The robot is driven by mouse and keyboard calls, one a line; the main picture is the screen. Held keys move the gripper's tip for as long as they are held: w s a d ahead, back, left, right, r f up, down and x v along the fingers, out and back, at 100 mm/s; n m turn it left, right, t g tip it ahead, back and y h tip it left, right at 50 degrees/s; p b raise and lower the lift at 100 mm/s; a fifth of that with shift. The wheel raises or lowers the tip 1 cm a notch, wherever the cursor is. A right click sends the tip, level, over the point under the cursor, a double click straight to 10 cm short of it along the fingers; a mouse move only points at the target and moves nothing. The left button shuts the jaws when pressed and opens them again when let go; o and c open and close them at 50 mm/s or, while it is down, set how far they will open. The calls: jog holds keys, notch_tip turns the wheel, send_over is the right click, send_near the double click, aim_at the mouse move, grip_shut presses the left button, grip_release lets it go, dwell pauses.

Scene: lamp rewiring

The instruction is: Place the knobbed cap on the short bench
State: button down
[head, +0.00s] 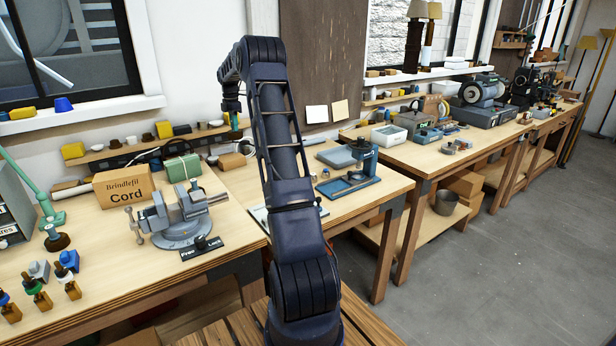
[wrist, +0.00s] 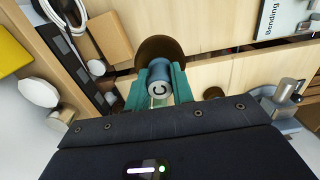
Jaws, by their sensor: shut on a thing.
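My gripper (wrist: 156,88) has green fingers closed on the two sides of a blue-grey knob with a pale end bearing a dark C-shaped mark. Beyond the knob is a wide brown disc; together they look like the knobbed cap (wrist: 158,48), held over wooden tops and a dark gap between them. In the head view, a bit of my gripper (head: 233,122) shows near the back shelf, left of my arm; the cap cannot be made out there. The middle bench (head: 376,190), with a blue press on it, looks like the short bench; my arm hides part of its top.
The blue press (head: 352,165) stands on the middle bench. A longer bench with machines runs off right. Bare wood lies along the middle bench's front right.

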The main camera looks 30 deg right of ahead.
jog(key=shift+s+d+f, duration=0.1)
jog(key=shift+d+f, duration=0.05)
jog(key=shift+d, duration=1.05)
notch_tip(320, 180, down, 20)
jog(key=shift+d+r, duration=0.1)
jog(key=shift+f, duration=0.2)
jog(key=c, duration=1.3)
grip_release()
jog(key=shift+o, duration=0.5)
